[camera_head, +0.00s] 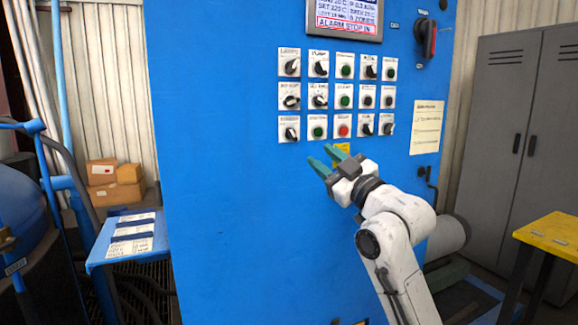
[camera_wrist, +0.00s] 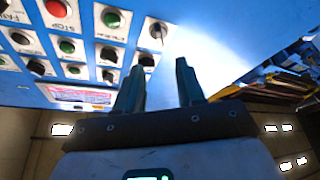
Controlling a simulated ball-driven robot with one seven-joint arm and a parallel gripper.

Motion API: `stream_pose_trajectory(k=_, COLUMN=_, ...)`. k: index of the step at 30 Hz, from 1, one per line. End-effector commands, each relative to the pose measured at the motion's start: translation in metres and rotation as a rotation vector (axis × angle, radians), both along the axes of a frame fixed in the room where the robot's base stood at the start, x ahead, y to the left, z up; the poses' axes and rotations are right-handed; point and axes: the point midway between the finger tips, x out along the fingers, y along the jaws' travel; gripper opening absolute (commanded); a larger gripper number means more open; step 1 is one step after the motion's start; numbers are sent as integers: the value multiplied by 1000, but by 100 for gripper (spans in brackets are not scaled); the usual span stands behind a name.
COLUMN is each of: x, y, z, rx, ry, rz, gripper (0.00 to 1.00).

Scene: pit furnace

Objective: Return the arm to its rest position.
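My gripper (camera_head: 326,160) is at the end of my white arm, in front of the blue control cabinet (camera_head: 225,200), just below the lower row of switches in the head view. Its two green fingers stand apart with nothing between them, and they also show apart in the wrist view (camera_wrist: 160,85). The arm reaches up from the lower right and is bent at the elbow. In the wrist view the fingers point towards the blue panel, near a black rotary knob (camera_wrist: 157,31). I cannot tell whether a finger touches the panel.
The cabinet bears rows of knobs and buttons, a red button (camera_head: 344,131), a display (camera_head: 343,17) reading "ALARM STOP", and a black-and-red switch (camera_head: 426,38). Grey lockers (camera_head: 500,110) and a yellow-topped table (camera_head: 552,235) stand right. A blue shelf (camera_head: 98,250) and boxes (camera_head: 128,173) are left.

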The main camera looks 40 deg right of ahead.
Motion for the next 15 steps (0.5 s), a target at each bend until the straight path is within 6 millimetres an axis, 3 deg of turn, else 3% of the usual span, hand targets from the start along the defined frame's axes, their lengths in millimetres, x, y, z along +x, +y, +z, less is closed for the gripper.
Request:
stream_pose_trajectory(k=8, x=1, y=1, z=-3, rx=6, ry=7, rz=2, gripper=38)
stream_pose_trajectory(k=11, x=6, y=11, z=-26, rx=57, ry=56, rz=13, gripper=38)
stream_pose_trajectory(k=14, x=11, y=31, z=-72, rx=153, ry=164, rz=33, gripper=38)
stream_pose_trajectory(k=15, x=12, y=42, z=-96, rx=196, ry=222, rz=42, gripper=38)
